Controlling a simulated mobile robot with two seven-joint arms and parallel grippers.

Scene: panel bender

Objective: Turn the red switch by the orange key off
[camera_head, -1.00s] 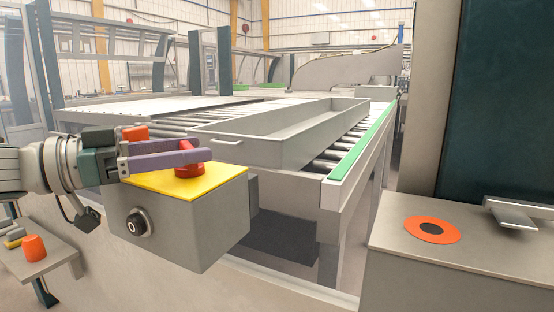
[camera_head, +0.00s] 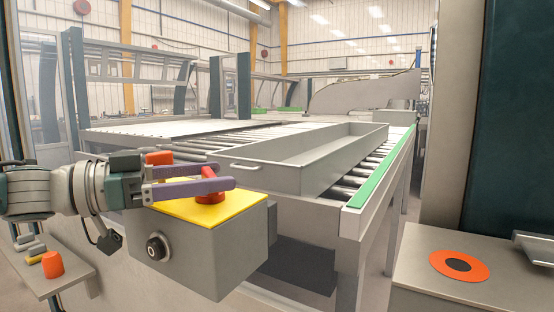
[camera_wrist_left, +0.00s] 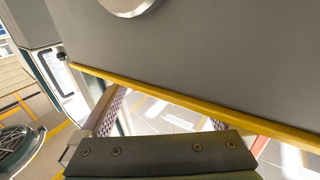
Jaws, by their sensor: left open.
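A red switch (camera_head: 209,198) stands on the yellow top plate (camera_head: 176,209) of a grey box. My left gripper (camera_head: 214,178) reaches in from the left, its purple fingers spread at the switch's upper part, one on each side as far as I can see. The fingers partly hide the switch; I cannot tell whether they touch it. In the left wrist view, the left gripper (camera_wrist_left: 185,125) shows its two fingers apart, next to the yellow plate's edge (camera_wrist_left: 190,103); the switch is hidden there. I cannot make out an orange key for certain. My right gripper is not in view.
The box front carries a round black knob (camera_head: 157,247). A roller conveyor (camera_head: 345,190) with a grey tray (camera_head: 272,176) stands behind. An orange object (camera_head: 52,264) sits on a low shelf at left. An orange-red disc (camera_head: 440,258) lies on a right-hand cabinet.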

